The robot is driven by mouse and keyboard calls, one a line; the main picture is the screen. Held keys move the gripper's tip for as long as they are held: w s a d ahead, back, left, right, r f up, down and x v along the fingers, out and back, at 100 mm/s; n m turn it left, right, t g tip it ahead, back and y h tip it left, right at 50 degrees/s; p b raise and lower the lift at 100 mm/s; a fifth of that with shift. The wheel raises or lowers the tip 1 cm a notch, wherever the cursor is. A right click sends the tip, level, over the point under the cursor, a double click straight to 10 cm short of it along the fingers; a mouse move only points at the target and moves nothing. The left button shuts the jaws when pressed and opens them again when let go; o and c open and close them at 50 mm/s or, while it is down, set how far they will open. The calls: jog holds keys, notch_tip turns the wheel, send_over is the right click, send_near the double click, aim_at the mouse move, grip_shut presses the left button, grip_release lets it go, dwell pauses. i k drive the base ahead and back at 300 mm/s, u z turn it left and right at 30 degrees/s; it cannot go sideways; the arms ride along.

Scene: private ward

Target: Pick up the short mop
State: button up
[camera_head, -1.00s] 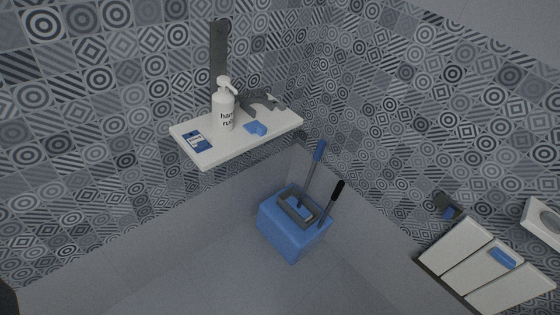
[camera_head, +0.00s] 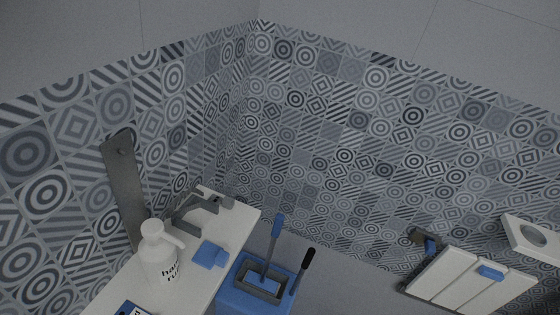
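A blue bucket (camera_head: 228,299) with a grey wringer frame (camera_head: 240,279) stands in the lower middle, beyond a white shelf. Two upright handles rise from it, both leaning a little right. One has a blue grip (camera_head: 277,226) and a grey shaft that goes down into the wringer opening. The other has a black grip (camera_head: 308,258) at the bucket's right side and reaches less high in the picture. The mop heads are hidden, so I cannot tell for sure which is the short mop. The bucket's lower part is cut off by the frame. My gripper is not in view.
The white shelf (camera_head: 223,238) juts from the left wall, close in front of the bucket's left side. It holds a white hand rub bottle (camera_head: 160,256), a blue cloth (camera_head: 210,254) and a blue-white packet (camera_head: 130,308). White panelled unit (camera_head: 470,280) at right.

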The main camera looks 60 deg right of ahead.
aim_at(260, 282)
jog(key=z, duration=0.55)
jog(key=i, duration=1.15)
jog(key=z, duration=0.65)
